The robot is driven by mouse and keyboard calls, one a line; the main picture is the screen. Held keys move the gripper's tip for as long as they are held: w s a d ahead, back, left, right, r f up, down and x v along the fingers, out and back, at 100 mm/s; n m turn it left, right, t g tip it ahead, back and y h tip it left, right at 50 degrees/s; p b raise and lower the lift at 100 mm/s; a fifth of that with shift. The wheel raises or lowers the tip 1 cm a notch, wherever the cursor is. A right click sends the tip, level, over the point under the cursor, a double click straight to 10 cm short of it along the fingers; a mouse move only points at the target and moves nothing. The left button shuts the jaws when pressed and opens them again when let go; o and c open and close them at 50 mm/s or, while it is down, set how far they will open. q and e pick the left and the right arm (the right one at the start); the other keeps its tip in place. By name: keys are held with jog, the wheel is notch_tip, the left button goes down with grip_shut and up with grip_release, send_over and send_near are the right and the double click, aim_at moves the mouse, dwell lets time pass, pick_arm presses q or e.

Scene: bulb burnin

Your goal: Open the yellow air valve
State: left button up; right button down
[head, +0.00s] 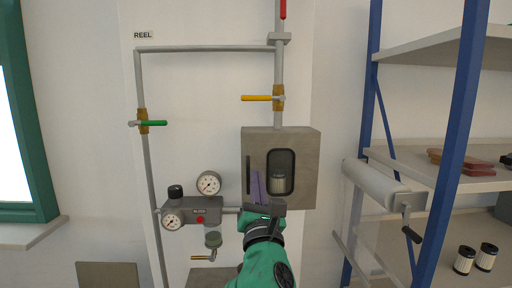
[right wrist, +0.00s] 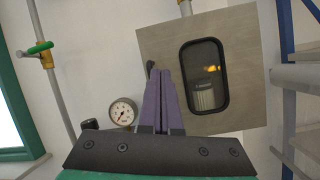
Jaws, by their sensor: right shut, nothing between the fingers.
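The yellow valve lever (head: 257,98) sits on a brass body on the vertical grey pipe, above the grey box. Its handle points left, across the pipe. My right gripper (head: 259,188) is shut and empty in front of the lower left part of the grey box (head: 305,150), well below the yellow lever. In the right wrist view its purple fingers (right wrist: 160,100) are together, pointing up, with the box (right wrist: 240,50) behind them. The yellow lever is not in the right wrist view. My left gripper is not in view.
A green lever (head: 153,123) is on the left pipe and a red lever (head: 283,10) is at the top. Gauges (head: 208,183) and a regulator are left of my gripper. A blue-posted shelf (head: 460,130) and a roll (head: 385,185) stand at right.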

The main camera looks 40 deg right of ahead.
aim_at(263, 98)
jog(key=r+n, duration=0.1)
jog(key=s+r+n+t+h, duration=0.1)
jog(key=r, duration=0.1)
jog(key=a+r+n, duration=0.1)
jog(key=r, duration=0.1)
jog(key=shift+s+r+t+h, duration=0.15)
jog(key=shift+t+h, duration=0.15)
jog(key=shift+h, duration=0.1)
jog(key=s+a+r+p+x, duration=0.1)
jog(key=r+p+x, duration=0.1)
jog(key=p+x, duration=0.5)
jog(key=x, duration=0.5)
jog(key=shift+d+r, duration=0.2)
jog(key=shift+r, duration=0.2)
jog(key=shift+w+f, duration=0.1)
jog(key=shift+w, duration=0.15)
